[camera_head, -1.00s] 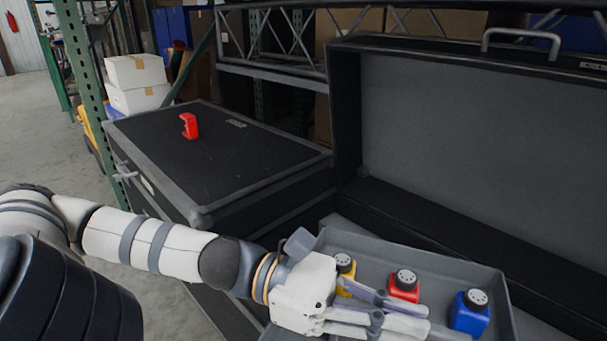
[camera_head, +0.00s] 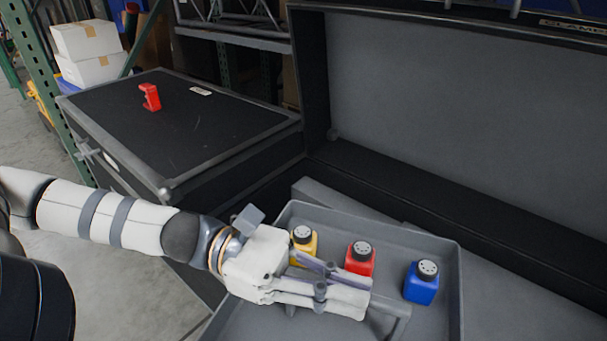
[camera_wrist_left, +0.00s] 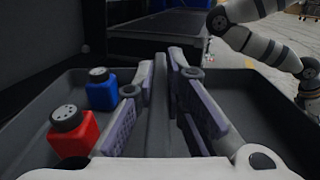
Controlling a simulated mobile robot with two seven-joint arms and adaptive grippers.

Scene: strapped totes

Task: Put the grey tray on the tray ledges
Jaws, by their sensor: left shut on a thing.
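The grey tray (camera_head: 395,243) is at the lower middle of the head view, level or nearly so, in front of the open black case's raised lid. It carries a yellow bottle (camera_head: 304,246), a red bottle (camera_head: 360,260) and a blue bottle (camera_head: 422,284), all upright. My left gripper (camera_head: 362,298) reaches over the tray from the left and is shut on its raised middle bar. In the left wrist view the bar (camera_wrist_left: 160,110) stands between the fingers. The tray ledges cannot be made out. My right gripper does not show.
The open lid (camera_head: 440,110) of the black case rises behind the tray. A closed black case (camera_head: 200,130) with a red clamp-like object (camera_head: 151,97) on top stands to the left. White boxes (camera_head: 90,50) and a green rack post (camera_head: 40,70) are further back.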

